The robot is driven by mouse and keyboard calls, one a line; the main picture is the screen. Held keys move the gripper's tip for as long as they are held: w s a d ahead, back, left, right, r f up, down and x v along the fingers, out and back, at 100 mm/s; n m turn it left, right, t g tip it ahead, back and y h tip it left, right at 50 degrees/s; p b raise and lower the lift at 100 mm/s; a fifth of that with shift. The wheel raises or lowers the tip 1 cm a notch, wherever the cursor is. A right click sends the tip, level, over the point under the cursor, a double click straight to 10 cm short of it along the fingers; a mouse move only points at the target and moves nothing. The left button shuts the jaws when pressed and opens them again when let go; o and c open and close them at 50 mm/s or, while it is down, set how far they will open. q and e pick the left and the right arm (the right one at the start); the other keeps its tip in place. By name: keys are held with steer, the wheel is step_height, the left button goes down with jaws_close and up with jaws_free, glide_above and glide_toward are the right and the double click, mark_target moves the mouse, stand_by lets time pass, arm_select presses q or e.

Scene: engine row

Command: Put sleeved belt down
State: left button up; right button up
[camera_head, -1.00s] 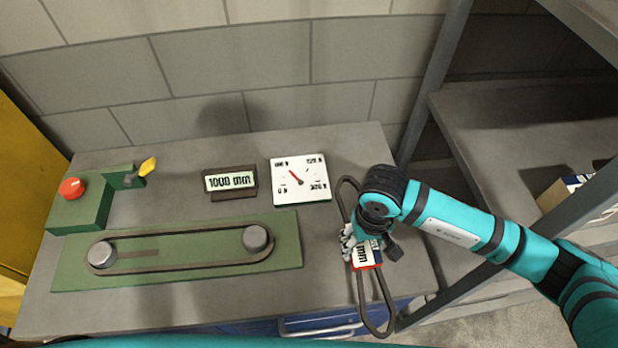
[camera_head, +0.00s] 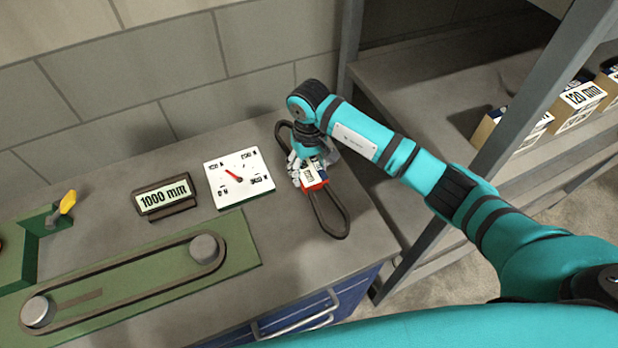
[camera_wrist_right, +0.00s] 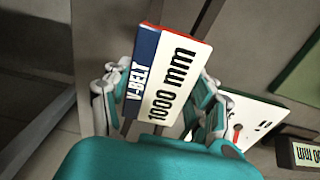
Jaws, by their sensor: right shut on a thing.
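The sleeved belt is a dark loop (camera_head: 331,216) with a card sleeve (camera_head: 313,174) around its middle, over the right end of the bench. In the right wrist view the sleeve (camera_wrist_right: 166,80) is blue, white and red and reads "V-BELT 1000 mm". My right gripper (camera_head: 310,172) is shut on the sleeve; its fingers (camera_wrist_right: 160,105) stand on both sides of it. I cannot tell whether the belt touches the bench top (camera_head: 290,240). My left gripper is not in view.
A dial gauge (camera_head: 239,179) and a "1000 mm" sign (camera_head: 164,196) stand left of the belt. A green plate (camera_head: 240,252) carries two pulleys with a belt around them. A metal rack (camera_head: 520,110) with boxes (camera_head: 580,98) stands at right.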

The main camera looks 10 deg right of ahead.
mark_target(309, 177)
step_height(309, 177, down, 3)
steer(key=shift+s+r, duration=0.15)
steer(key=shift+r, duration=0.05)
steer(key=shift+f+b, duration=0.2)
steer(key=shift+b, duration=0.3)
steer(key=o, duration=1.3)
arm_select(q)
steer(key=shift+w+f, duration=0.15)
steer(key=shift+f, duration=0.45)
arm_select(e)
steer(key=shift+r, duration=0.1)
steer(key=shift+r+p, duration=0.2)
steer(key=shift+p, duration=0.25)
step_height(309, 177, up, 10)
steer(key=b, duration=0.4)
steer(key=shift+r, duration=0.2)
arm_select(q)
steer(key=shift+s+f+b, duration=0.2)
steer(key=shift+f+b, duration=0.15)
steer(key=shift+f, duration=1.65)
arm_select(e)
steer(key=shift+r, duration=0.7)
